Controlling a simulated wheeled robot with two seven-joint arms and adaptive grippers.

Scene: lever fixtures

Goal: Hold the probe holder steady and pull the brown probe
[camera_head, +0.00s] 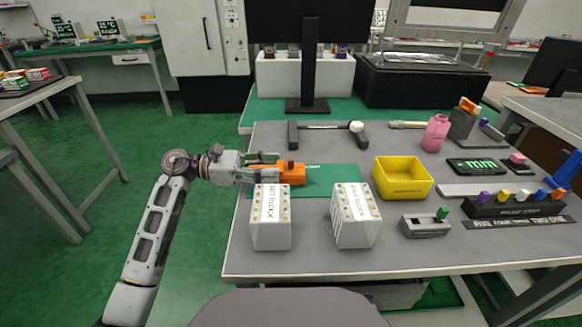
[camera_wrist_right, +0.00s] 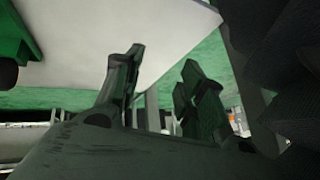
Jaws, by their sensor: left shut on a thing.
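My left gripper (camera_head: 262,172) reaches in from the left and is shut on an orange block (camera_head: 290,173) with a small raised knob, on the green mat (camera_head: 335,178). A black rack (camera_head: 514,208) at the right of the table holds several coloured upright pegs. It looks like the probe holder, but its label is too small to read surely. One peg is orange-brown (camera_head: 540,195) and may be the brown probe. My right gripper (camera_wrist_right: 162,88) shows only in its wrist view, with its fingers apart and nothing between them.
Two white labelled boxes (camera_head: 271,228) (camera_head: 355,222) stand near the front edge. A yellow bin (camera_head: 402,178), a grey fixture with a green knob (camera_head: 425,225) and a pink bottle (camera_head: 435,133) stand further right. A monitor stand (camera_head: 309,75) is behind.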

